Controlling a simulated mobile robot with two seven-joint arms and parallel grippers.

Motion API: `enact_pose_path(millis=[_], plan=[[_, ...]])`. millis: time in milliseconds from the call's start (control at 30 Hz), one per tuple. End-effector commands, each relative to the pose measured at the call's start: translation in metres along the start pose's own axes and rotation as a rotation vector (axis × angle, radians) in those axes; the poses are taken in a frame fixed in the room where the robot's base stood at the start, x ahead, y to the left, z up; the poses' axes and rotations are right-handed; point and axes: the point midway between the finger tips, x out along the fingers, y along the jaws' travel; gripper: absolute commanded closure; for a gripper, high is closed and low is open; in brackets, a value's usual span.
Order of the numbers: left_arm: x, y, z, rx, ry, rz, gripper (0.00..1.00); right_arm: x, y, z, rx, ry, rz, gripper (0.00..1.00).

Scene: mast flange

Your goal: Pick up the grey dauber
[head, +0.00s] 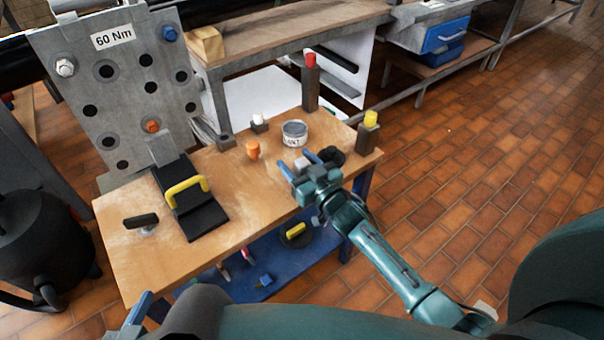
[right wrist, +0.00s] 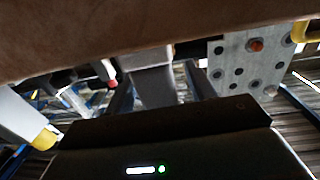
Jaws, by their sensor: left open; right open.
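A small grey block-like piece, which looks like the grey dauber (head: 302,164), stands near the right part of the wooden worktable (head: 270,190). My right gripper (head: 296,161) is open, with its blue fingers either side of the piece. In the right wrist view the grey dauber (right wrist: 152,82) also shows between the two fingers; I cannot tell whether they touch it. The gripper body hides part of it in the head view. My left gripper (head: 130,318) shows only partly at the lower left edge, open and away from the table.
A paint tin (head: 294,134) and an orange piece (head: 252,150) stand close by. A black round object (head: 332,156) sits right beside the right gripper. Posts carry red (head: 310,60) and yellow (head: 370,119) pieces. A drilled plate (head: 120,90) stands at left.

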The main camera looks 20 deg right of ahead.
Motion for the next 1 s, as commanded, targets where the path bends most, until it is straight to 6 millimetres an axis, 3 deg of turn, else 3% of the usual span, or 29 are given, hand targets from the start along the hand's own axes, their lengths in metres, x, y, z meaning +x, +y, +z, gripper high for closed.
enact_pose_path(millis=[200,800,1000], plan=[[-0.0013,-0.0002,-0.0005,0.000,0.002,-0.001,0.46,0.0004,-0.0002,0.0000,0.000,0.000,0.000,0.46],[-0.0011,-0.0008,0.0036,0.002,-0.010,-0.002,0.46,0.0001,0.0001,-0.0002,0.000,0.000,0.000,0.94],[-0.0013,-0.0008,0.0035,0.002,-0.011,-0.002,0.46,0.0001,0.0002,-0.0010,-0.001,0.000,0.000,0.94]])
